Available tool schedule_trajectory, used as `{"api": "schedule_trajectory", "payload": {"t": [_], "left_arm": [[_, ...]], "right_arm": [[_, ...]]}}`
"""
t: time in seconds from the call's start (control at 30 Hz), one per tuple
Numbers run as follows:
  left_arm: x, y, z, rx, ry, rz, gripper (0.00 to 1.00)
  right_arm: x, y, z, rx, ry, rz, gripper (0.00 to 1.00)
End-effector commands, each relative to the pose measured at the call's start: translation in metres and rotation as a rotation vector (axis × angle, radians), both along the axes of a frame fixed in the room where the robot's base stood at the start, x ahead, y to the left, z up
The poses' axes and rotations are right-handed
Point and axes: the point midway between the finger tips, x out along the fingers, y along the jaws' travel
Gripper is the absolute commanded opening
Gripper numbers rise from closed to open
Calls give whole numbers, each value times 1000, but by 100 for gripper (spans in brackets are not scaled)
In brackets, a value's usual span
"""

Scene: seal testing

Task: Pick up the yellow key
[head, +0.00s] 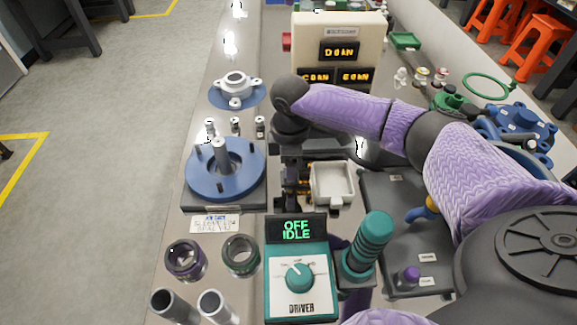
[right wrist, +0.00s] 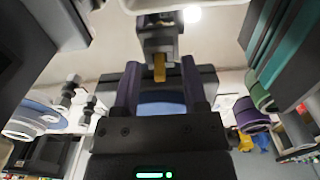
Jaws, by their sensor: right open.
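A small golden-yellow piece (right wrist: 160,68), which looks like the yellow key, sits in a dark block (right wrist: 157,38) in the right wrist view. My right gripper (right wrist: 160,80) is open, its two purple-sided fingers on either side of the piece, with gaps showing. I cannot tell whether they touch it. In the head view my right gripper (head: 297,185) points down between the blue disc fixture and a cream tray, and the yellow piece is hard to make out there. My left gripper is not in view.
The blue disc fixture (head: 205,182) stands left of the gripper and the cream tray (head: 350,184) right of it. The driver box (head: 298,278) reads OFF IDLE in front. A display unit (head: 340,32) stands behind. A blue-and-yellow item (head: 428,209) lies on a dark board.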

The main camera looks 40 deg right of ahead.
Motion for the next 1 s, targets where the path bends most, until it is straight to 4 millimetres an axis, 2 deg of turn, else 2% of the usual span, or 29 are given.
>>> {"api": "schedule_trajectory", "payload": {"t": [0.13, 0.4, 0.8, 0.87, 1.0], "left_arm": [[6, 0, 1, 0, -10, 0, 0], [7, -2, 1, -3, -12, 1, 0], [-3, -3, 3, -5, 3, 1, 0], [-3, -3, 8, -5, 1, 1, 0], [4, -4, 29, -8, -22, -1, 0]], "right_arm": [[0, 0, 2, 0, -1, 0, 56], [0, 0, 3, 0, -1, 0, 0], [0, 0, 4, 0, -1, 0, 0], [0, 0, 12, 1, -3, 0, 0], [1, 0, 53, 1, -8, -1, 0]]}}
